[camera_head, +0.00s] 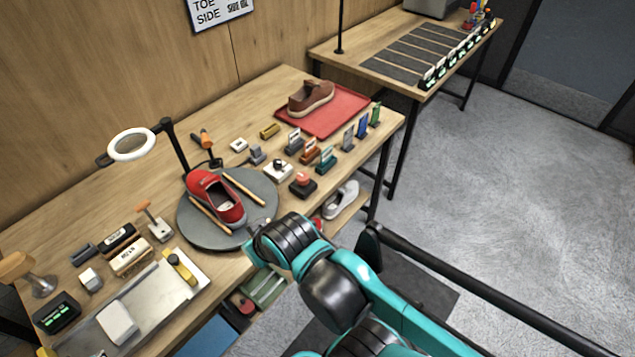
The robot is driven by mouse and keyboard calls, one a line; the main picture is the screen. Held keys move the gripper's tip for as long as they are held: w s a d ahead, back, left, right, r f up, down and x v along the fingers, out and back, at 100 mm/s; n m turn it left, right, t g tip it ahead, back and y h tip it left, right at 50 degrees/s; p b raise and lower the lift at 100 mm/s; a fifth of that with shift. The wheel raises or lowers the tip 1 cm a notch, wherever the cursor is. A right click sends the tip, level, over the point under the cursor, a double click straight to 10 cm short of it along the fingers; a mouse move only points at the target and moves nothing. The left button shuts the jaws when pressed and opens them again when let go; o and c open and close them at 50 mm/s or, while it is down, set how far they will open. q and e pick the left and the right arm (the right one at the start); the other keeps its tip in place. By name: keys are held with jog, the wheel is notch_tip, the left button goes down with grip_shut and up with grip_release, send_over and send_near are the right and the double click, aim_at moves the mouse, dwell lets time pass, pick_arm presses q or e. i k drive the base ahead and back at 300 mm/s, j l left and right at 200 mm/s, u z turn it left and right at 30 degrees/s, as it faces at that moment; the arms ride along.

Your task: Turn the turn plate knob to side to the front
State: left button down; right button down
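The turn plate (188,228) is a round grey disc on the wooden bench. A red sneaker (229,208) rests on it between two wooden bars (244,187), with its toe toward the back left. The arm entering from the lower right is my right one. Its gripper (259,236) is at the plate's front right edge. The fingers are small and mostly hidden by the wrist, so I cannot tell whether they are open or touch the plate. I cannot make out the knob clearly; the gripper may cover it. My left gripper is not in view.
A ring lamp (131,145) stands behind the plate. Small bottles, brushes and blocks lie to its right, near a red tray (350,112) with a brown shoe (311,97). A metal tray (150,303) lies front left. A wall sign (217,12) reads "TOE SIDE".

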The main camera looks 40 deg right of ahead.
aim_at(303, 177)
jog(key=z, duration=1.4)
